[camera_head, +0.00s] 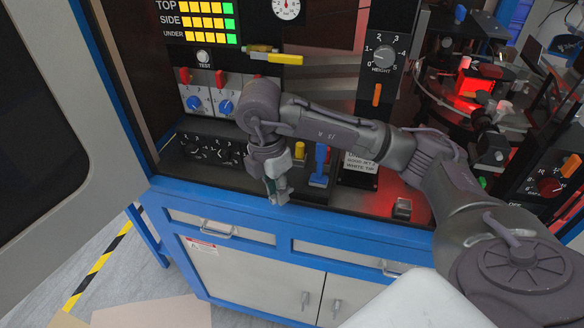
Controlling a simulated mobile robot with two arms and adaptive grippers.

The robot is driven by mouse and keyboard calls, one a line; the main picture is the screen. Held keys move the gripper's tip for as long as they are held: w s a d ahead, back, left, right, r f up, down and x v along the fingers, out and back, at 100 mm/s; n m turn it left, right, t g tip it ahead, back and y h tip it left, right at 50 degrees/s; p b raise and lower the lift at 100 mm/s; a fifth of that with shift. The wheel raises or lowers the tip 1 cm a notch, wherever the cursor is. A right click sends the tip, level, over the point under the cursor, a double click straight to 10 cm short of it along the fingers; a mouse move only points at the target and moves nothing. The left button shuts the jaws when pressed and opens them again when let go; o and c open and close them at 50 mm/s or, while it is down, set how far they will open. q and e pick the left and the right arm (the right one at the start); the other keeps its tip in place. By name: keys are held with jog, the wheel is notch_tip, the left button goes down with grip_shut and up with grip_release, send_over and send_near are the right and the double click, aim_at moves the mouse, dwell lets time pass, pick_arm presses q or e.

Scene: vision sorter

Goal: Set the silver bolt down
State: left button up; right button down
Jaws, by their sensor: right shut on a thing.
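My right gripper (277,190) points down just above the front edge of the machine's dark work ledge, near the blue cabinet top. Its fingers are shut on the silver bolt. The bolt is mostly hidden between the fingers and too small to make out clearly. My left gripper is not in view.
A blue-handled lever (320,165) and a yellow knob (299,151) stand close to the right of my gripper. A row of black dials (212,150) lies to its left. A small grey block (402,208) sits farther right on the ledge. Blue-framed drawers (345,258) are below.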

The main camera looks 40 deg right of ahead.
jog(key=p, duration=0.2)
send_over(291, 180)
jog(key=shift+w, duration=0.15)
notch_tip(291, 180, down, 3)
jog(key=shift+a+r+p, duration=0.1)
jog(key=shift+p, duration=0.95)
jog(key=shift+f, duration=0.25)
jog(key=shift+f, duration=0.1)
jog(key=shift+f, duration=0.15)
jog(key=c, duration=1)
grip_release()
